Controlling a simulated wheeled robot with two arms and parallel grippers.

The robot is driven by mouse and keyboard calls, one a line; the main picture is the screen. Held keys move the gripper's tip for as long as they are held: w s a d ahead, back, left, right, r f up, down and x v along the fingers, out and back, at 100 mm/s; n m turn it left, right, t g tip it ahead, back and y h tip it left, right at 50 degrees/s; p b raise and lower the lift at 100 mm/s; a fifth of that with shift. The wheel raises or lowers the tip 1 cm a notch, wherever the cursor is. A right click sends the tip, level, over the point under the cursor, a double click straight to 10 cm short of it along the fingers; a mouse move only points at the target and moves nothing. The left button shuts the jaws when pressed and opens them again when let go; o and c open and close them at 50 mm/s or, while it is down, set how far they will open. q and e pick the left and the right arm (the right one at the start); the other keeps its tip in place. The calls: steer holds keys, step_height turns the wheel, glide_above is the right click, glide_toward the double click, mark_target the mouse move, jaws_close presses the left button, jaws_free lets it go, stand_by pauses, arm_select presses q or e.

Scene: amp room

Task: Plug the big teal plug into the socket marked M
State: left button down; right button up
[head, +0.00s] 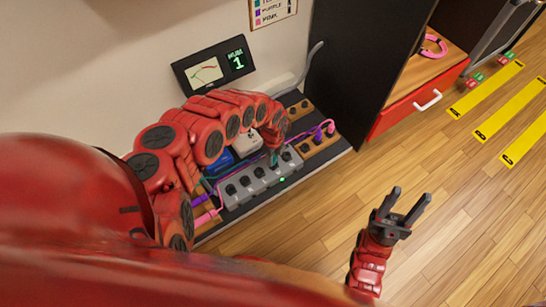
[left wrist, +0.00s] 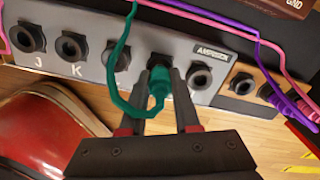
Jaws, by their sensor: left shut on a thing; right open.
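My left gripper (head: 275,150) reaches down over the grey socket strip (head: 233,200); its fingers also show in the left wrist view (left wrist: 165,78). They are shut on the teal plug (left wrist: 158,90), whose teal cable loops up to its left. The plug is right at a socket of the grey strip (left wrist: 185,47), just left of the AMPERSON label. I cannot tell how deep it sits. Letters J and K show under the two left sockets; no M is readable, and the plug and fingers cover part of the strip. My right gripper (head: 411,195) is open and empty above the floor.
Purple and pink cables (left wrist: 240,30) run behind the strip, with plugs in a wooden block (left wrist: 245,88) to its right. A meter panel (head: 215,65) is on the wall. A black cabinet side (head: 350,60) and red drawer (head: 400,115) stand right. The wooden floor is open.

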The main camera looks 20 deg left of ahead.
stand_by(0.4)
arm_select(q)
steer(key=c, duration=0.6)
jaws_free()
steer(key=shift+o, duration=0.2)
steer(key=shift+r, duration=0.1)
step_height(320, 180, up, 17)
steer(key=p, duration=0.8)
steer(key=shift+r+p, duration=0.15)
steer(key=shift+p, duration=0.25)
steer(key=shift+d, duration=0.1)
